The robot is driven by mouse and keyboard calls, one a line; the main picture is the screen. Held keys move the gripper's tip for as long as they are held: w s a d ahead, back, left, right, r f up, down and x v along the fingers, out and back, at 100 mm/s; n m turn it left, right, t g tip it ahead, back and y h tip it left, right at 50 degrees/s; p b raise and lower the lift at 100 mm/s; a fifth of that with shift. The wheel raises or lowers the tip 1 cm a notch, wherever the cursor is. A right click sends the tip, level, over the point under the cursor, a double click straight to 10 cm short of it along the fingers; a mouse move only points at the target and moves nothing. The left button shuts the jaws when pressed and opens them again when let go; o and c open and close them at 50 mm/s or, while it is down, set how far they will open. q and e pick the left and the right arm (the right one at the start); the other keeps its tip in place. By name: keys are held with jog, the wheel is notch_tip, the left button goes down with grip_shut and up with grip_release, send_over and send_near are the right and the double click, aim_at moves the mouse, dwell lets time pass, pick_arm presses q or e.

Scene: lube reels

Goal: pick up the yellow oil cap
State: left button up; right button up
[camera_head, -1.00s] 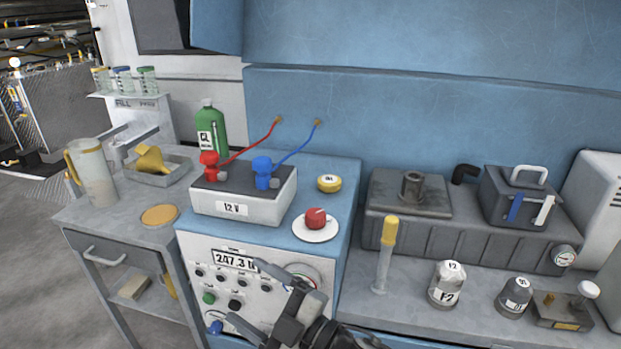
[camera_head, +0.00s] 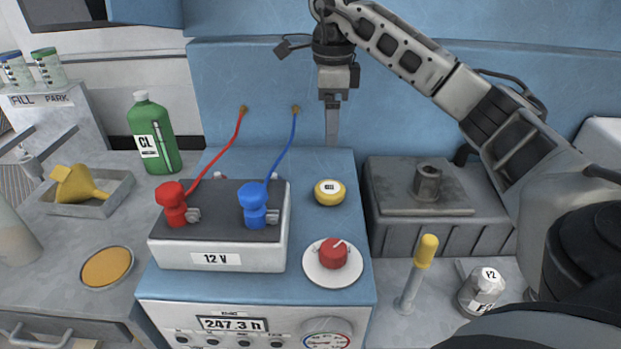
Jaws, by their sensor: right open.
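The yellow oil cap (camera_head: 329,196) is a small round cap with a pale label on top. It sits on the blue top of the console, right of the battery. My right gripper (camera_head: 332,140) hangs above and behind it in the picture, fingers pointing down, apart from the cap. The gripper is seen edge-on, so one finger largely covers the other; it is open and empty. My left gripper is out of view.
A 12 V battery (camera_head: 218,258) with red and blue clamps stands left of the cap. A red knob on a white disc (camera_head: 333,260) is in front. A grey block (camera_head: 420,210) stands right, a green bottle (camera_head: 155,135) back left.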

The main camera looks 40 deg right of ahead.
jog(key=b, duration=0.1)
send_over(330, 187)
notch_tip(330, 187, down, 5)
notch_tip(330, 187, down, 4)
jog(key=shift+r, duration=0.2)
jog(key=shift+f, duration=0.9)
notch_tip(330, 187, down, 4)
jog(key=shift+f+p, duration=0.25)
jog(key=shift+p, duration=0.3)
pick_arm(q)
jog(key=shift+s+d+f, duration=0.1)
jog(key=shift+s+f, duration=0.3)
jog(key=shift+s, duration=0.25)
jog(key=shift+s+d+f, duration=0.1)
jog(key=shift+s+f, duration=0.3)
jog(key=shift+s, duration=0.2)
pick_arm(e)
jog(key=c, duration=1.1)
jog(key=shift+o, duration=0.2)
